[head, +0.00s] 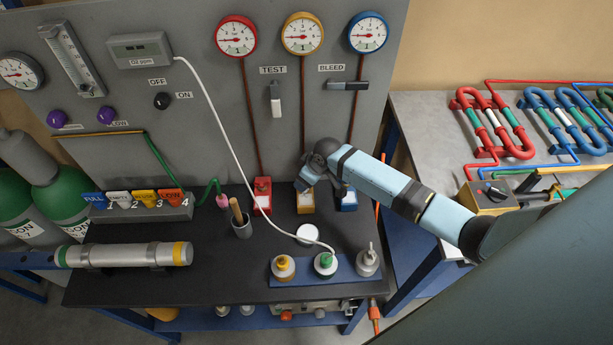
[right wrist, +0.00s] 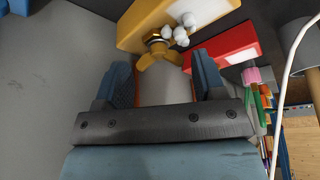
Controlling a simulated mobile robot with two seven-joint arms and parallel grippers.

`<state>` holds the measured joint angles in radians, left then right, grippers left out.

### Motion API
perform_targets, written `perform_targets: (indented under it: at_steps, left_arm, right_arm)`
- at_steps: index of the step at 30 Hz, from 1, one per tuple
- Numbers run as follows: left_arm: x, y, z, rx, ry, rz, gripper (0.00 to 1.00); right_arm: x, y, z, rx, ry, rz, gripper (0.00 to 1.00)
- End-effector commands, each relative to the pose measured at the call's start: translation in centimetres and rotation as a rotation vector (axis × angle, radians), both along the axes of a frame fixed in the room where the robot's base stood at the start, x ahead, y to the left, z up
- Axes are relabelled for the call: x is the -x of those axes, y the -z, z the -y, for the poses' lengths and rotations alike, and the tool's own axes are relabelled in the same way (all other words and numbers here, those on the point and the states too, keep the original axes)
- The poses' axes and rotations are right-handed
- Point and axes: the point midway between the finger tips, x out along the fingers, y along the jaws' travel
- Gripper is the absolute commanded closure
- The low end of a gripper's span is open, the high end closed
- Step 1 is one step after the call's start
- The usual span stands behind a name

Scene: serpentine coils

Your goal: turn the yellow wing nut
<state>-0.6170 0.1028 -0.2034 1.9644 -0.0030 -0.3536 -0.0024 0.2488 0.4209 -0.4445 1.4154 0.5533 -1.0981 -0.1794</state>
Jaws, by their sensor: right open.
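The yellow wing nut (right wrist: 158,56) shows in the right wrist view, on a brass threaded fitting at the edge of a yellow block (right wrist: 150,18). In the head view the yellow block (head: 306,205) stands on the black bench below the yellow gauge; the nut is hidden there by my right gripper. My right gripper (right wrist: 160,80) is open, its two blue fingers apart on either side of the nut's line, with nothing held between them. Whether a finger touches the nut I cannot tell. In the head view the right gripper (head: 308,182) is at the yellow block. My left gripper is not in view.
A red block (head: 262,196) and a blue block (head: 346,199) stand close on either side. A cup with sticks (head: 242,228), a white round dish (head: 309,235) and a blue rack with bottles (head: 325,275) are nearby. A white cable (head: 232,140) crosses the bench.

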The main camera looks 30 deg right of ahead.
Motion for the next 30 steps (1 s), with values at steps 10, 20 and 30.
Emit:
perform_targets:
  at_steps: [10,20,30]
  left_arm:
    - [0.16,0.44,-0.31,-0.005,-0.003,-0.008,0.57]
    - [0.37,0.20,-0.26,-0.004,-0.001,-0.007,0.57]
    - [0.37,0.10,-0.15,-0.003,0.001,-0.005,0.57]
  right_arm:
    - [-0.17,0.44,-0.08,0.001,-0.001,0.001,0.36]
    - [-0.14,0.44,-0.09,0.001,0.003,0.001,0.71]
    - [-0.03,0.51,-0.26,0.000,0.123,-0.001,0.71]
